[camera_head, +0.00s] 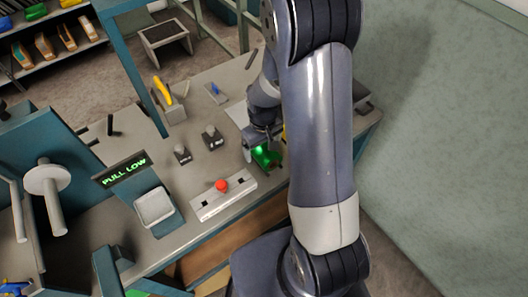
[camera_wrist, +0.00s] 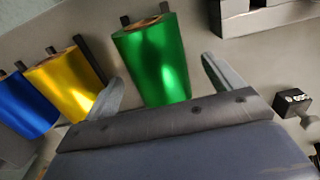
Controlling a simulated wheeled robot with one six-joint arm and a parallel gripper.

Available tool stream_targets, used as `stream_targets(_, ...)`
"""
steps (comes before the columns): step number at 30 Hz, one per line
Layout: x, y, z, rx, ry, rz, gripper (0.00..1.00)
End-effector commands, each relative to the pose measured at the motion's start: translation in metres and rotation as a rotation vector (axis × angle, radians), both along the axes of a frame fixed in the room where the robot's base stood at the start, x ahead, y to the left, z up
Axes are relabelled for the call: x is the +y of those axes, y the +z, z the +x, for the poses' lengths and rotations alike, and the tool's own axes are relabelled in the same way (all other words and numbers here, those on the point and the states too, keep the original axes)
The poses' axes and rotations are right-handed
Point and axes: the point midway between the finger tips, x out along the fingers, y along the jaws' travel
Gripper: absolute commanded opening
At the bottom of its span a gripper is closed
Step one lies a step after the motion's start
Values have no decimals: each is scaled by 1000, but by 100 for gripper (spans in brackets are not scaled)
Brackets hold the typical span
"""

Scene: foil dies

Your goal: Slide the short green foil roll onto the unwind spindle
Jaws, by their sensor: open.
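The green foil roll (camera_head: 266,157) lies on the bench below my gripper (camera_head: 262,140) in the head view, partly covered by the arm. In the wrist view the green roll (camera_wrist: 155,62) lies with its brown core end at the top. My gripper (camera_wrist: 161,72) is open, with one finger on each side of the roll and a gap at both sides. At the left of the head view, a pale disc with a rod (camera_head: 55,212) stands out from a teal machine; I cannot tell for certain that it is the unwind spindle.
A yellow roll (camera_wrist: 66,85) and a blue roll (camera_wrist: 25,103) lie left of the green one. On the bench are a red-button box (camera_head: 223,195), a pale tray (camera_head: 154,207) and small dark blocks (camera_head: 212,138). A "PULL LOW" display (camera_head: 124,169) stands by the machine.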

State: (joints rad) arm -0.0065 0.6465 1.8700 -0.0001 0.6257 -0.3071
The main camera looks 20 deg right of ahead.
Motion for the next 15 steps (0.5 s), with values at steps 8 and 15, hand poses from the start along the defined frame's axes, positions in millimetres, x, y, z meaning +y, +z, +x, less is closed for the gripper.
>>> stream_targets(8,-2,-28,-1,1,0,0,88)
stream_targets(15,-2,-30,-1,-2,0,0,88)
